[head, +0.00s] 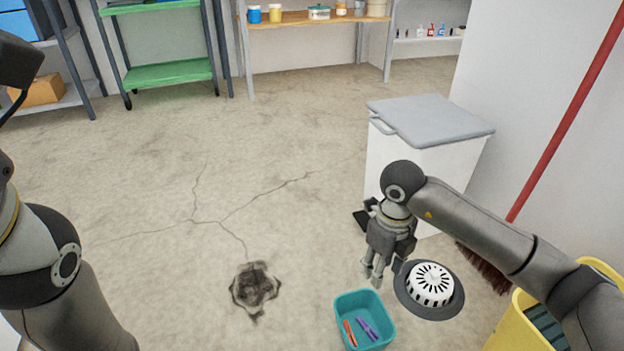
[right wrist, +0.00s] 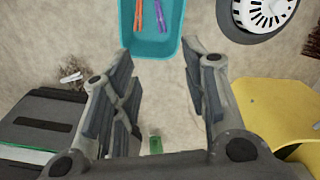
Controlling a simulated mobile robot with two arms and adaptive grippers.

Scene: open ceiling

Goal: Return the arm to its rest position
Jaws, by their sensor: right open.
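My right gripper (head: 373,274) hangs from its bent arm, fingers pointing down, at the right of the head view. It is open, with nothing between its fingers. In the right wrist view its two fingers (right wrist: 160,95) stand wide apart. My left arm (head: 55,265) shows at the left edge of the head view, but its gripper is not in view.
A teal bin (head: 344,304) holding an orange and a purple item is below the right gripper. A round grey device (head: 432,284) with a white vented top is beside it. A white lidded bin (head: 393,158), yellow bucket (head: 520,328) and red pole (head: 565,120) stand right.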

